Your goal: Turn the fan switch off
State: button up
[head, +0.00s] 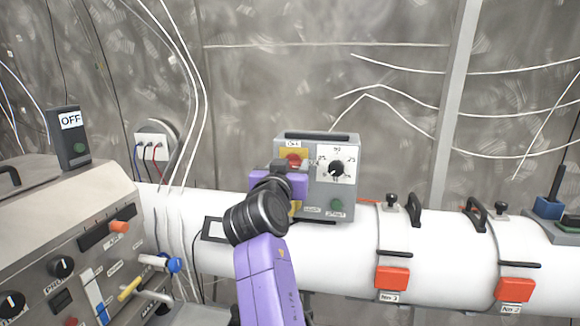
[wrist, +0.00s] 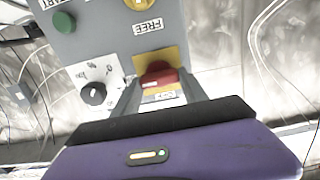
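A grey control box (head: 318,190) stands on the white pipe. On its front, a red switch (head: 293,160) on a yellow plate sits under a small label, partly behind my arm. No fan label is readable. In the wrist view, turned upside down, the red switch (wrist: 158,75) lies between the fingertips of my gripper (wrist: 160,80), with a white label by it. The fingers are apart, one on each side of the switch; I cannot tell whether they touch it. In the head view the purple gripper (head: 287,180) is in front of the box and its fingertips are hidden.
The box also carries a black dial (head: 337,167), a green button (head: 337,204) and a yellow knob (wrist: 140,5) by a FREE label. Red-latched clamps (head: 392,278) ring the pipe at right. A console (head: 70,230) and a dark OFF box (head: 72,140) stand left.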

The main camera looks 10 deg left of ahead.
jog(key=c, duration=0.6)
jog(key=shift+c, duration=0.2)
jog(key=shift+n, duration=0.3)
jog(key=shift+a+f+n+p, duration=0.15)
jog(key=shift+n+p, duration=1.6)
jog(key=shift+n, duration=2.6)
jog(key=shift+a+f+n+p, duration=0.1)
jog(key=shift+n+p, duration=1.65)
jog(key=shift+n, duration=2.6)
jog(key=o, duration=1.4)
